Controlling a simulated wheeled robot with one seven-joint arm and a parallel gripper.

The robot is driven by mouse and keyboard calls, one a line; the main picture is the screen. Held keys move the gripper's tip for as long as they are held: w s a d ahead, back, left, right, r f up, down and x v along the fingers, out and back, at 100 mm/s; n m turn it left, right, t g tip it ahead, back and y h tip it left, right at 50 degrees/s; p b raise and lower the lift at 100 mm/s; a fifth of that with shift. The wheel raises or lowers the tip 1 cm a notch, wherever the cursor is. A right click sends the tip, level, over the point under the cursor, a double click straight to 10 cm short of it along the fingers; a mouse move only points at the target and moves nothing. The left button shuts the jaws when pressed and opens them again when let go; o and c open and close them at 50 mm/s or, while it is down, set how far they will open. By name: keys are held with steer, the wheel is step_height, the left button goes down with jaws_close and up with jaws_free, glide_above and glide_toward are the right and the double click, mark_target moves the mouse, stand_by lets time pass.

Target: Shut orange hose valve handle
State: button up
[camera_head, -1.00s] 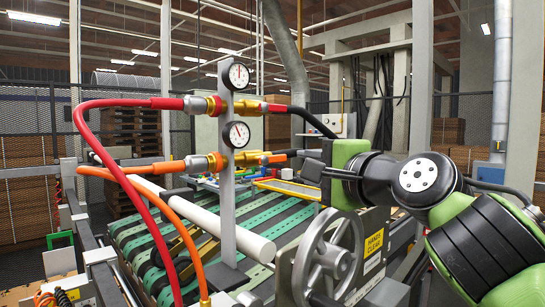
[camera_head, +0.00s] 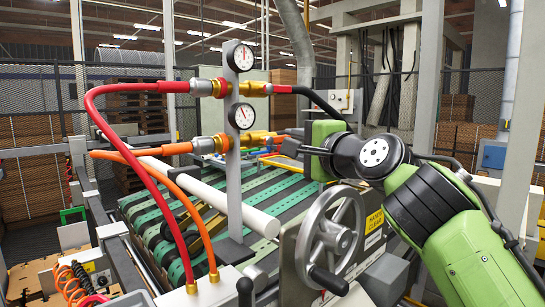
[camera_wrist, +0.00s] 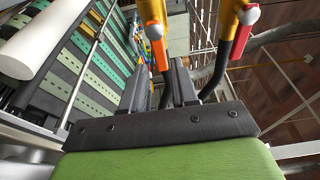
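The orange hose (camera_head: 178,200) runs to the lower valve (camera_head: 256,138), a yellow-brass body on the grey post. Its orange handle (camera_wrist: 154,31) shows in the wrist view just beyond my fingertips and appears to lie roughly along the valve and its black outlet hose. In the head view the handle is small and hard to make out. My gripper (camera_head: 288,148) points left at the valve's right end, slightly below it. In the wrist view the two dark fingers (camera_wrist: 158,75) stand apart with an empty gap between them, and no contact with the handle is visible.
The red hose (camera_head: 135,88) joins the upper valve (camera_head: 255,89); its red handle (camera_wrist: 249,15) is close by. Black outlet hoses curve near my gripper.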

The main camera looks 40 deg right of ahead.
steer(key=w+a+f+m+g+y+p, duration=0.25)
steer(key=f+m+y, duration=0.2)
steer(key=m, duration=1.15)
steer(key=r+v, duration=0.1)
steer(key=v, duration=0.7)
steer(key=shift+a+r, duration=0.15)
steer(key=shift+a, duration=0.05)
stand_by(0.6)
